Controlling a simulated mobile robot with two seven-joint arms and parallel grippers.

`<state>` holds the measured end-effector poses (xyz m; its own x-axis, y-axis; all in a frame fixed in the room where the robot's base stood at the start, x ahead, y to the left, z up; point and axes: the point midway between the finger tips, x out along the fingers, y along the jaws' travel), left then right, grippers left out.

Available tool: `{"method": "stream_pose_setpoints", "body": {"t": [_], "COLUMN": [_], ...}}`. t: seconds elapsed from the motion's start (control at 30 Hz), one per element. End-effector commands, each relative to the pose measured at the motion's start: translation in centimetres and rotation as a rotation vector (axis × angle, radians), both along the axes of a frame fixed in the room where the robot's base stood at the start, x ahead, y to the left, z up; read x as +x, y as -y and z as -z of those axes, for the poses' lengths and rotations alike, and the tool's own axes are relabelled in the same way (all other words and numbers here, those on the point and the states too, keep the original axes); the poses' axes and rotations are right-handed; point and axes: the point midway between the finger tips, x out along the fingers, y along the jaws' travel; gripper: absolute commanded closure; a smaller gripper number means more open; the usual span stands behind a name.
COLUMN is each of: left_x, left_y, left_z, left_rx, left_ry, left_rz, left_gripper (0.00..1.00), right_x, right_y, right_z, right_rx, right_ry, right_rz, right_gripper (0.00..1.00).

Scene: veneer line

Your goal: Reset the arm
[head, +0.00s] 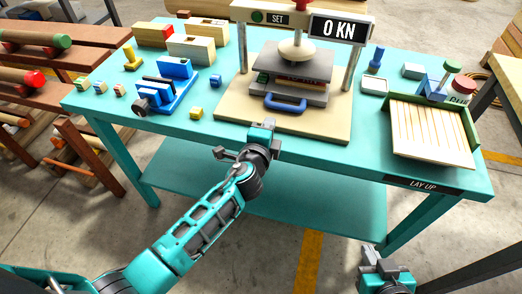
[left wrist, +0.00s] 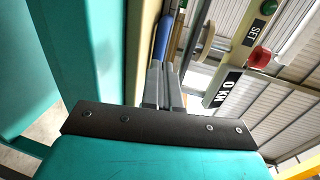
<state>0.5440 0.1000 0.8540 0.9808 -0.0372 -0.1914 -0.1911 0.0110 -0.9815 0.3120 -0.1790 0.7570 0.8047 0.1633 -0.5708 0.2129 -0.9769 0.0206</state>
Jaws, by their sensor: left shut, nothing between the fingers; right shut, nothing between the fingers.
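My left arm reaches in from the lower left in the head view. Its gripper (head: 265,125) is shut and empty at the front edge of the press base, in front of the blue handle (head: 285,103). In the left wrist view the closed fingers (left wrist: 164,85) point toward the blue handle (left wrist: 164,35), with nothing between them. My right gripper (head: 370,254) is shut and empty at the bottom of the head view, in front of the table and apart from it; most of the right arm is out of view.
The turquoise table (head: 330,160) carries the press (head: 300,60), reading 0 KN. A blue fixture (head: 165,90) and small blocks stand on its left. A slatted lay-up tray (head: 430,130) stands on its right. Wooden racks (head: 60,70) stand left. Floor in front is clear.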

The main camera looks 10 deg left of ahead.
Motion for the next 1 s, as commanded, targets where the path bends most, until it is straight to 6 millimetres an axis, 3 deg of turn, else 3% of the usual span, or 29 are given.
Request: {"method": "stream_pose_setpoints", "body": {"t": [0.1,0.3,0.5,0.67,0.87,1.0], "left_x": [-2.8,-6.3,-8.0,-8.3,-10.4,-14.1], "left_y": [-0.1,-0.2,-0.3,-0.3,-1.6,-3.5], "left_z": [-0.5,-1.1,-1.5,-1.6,1.2,4.8], "left_rx": [-0.002,-0.001,0.0,-0.002,-0.194,-0.538], "left_ry": [-0.003,-0.003,-0.003,-0.002,-0.105,-0.257], "left_rz": [0.0,0.001,0.0,-0.001,-0.04,-0.135], "left_gripper": [1.0,1.0,1.0,1.0,1.0,1.0], "right_x": [0.0,0.2,0.3,0.3,0.3,0.3], "right_y": [0.1,0.0,0.0,0.0,-0.1,-0.2], "right_z": [-0.3,-0.6,-0.6,-0.6,-0.7,-0.7], "right_rx": [-0.003,-0.001,-0.001,0.001,0.004,0.005], "right_ry": [0.0,0.005,0.007,0.008,0.007,0.008], "right_rz": [-0.002,-0.002,-0.002,-0.001,0.002,0.002], "right_gripper": [1.0,1.0,1.0,1.0,1.0,1.0]}}
